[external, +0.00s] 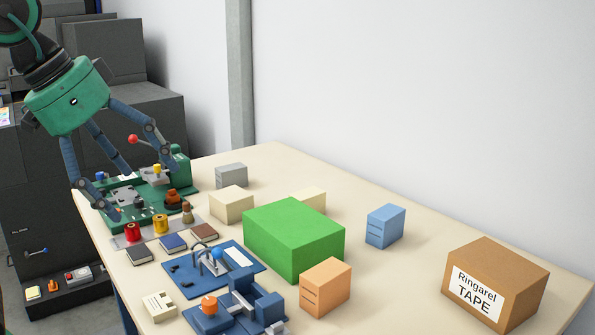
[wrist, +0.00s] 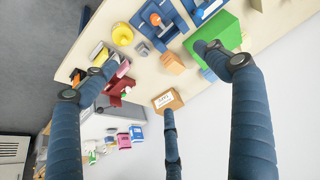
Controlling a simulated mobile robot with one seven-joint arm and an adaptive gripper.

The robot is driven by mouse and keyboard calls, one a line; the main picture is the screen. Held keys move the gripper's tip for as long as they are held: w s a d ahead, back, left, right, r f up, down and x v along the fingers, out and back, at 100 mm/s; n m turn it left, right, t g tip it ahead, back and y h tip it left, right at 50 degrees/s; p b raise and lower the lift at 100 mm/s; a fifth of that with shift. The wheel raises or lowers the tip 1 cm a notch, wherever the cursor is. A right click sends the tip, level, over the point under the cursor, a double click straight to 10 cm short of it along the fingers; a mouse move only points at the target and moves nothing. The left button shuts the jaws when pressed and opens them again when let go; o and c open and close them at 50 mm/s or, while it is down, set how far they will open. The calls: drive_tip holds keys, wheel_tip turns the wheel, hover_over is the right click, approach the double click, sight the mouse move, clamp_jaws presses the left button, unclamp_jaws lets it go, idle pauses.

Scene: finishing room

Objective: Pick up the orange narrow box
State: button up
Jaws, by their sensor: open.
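The orange narrow box (external: 325,288) stands on the table in front of the large green box, right of the blue fixtures. In the wrist view the orange box (wrist: 172,62) shows small, near the upper middle between my fingers. My gripper (external: 130,183) is open and empty, with its blue-grey fingers spread over the green fixture at the table's far left end. It is well apart from the orange box. In the wrist view the spread fingers of my gripper (wrist: 160,78) frame the table, with nothing between them.
The green box (external: 293,238) stands right behind the orange box. A blue box (external: 385,226) and a cardboard tape box (external: 495,284) stand to the right. Blue fixtures (external: 235,305) lie to the left. Cream boxes (external: 232,203) are farther back. The table between orange and cardboard boxes is clear.

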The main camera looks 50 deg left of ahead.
drive_tip(key=n+g+p, duration=0.1)
drive_tip(key=g+p, duration=0.5)
drive_tip(key=p, duration=0.6)
hover_over(331, 272)
wheel_tip(331, 272, down, 15)
drive_tip(key=shift+f, duration=0.2)
drive_tip(key=shift+f, duration=0.1)
drive_tip(key=shift+f+b, duration=0.45)
drive_tip(key=shift+f, duration=3.75)
